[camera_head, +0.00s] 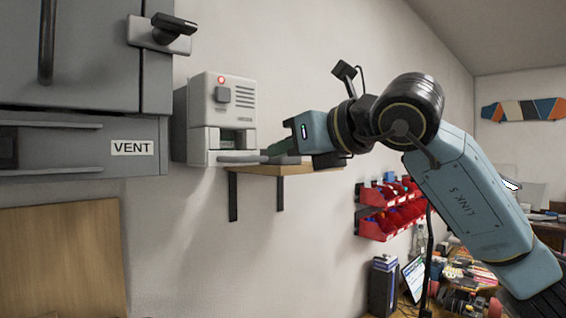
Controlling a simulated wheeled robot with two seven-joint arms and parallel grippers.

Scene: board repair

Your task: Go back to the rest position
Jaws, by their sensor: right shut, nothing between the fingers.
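My right arm (470,195) comes in from the lower right and reaches left across the picture. My right gripper (270,152) is at its end, shut and empty, pointing left. In the picture it lies just right of the white machine's lower opening and over the wooden shelf (292,170). I cannot tell whether the fingertips touch the shelf or the machine. The white machine (222,105) stands on the shelf with a red-lit round button near its top. My left gripper is not in view.
A grey cabinet marked VENT (85,150) hangs at the upper left, above a wooden panel (60,260). Red wall bins (385,222) hang below my right arm. A cluttered desk (410,308) with a screen (413,278) stands at the lower right. The wall below the shelf is bare.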

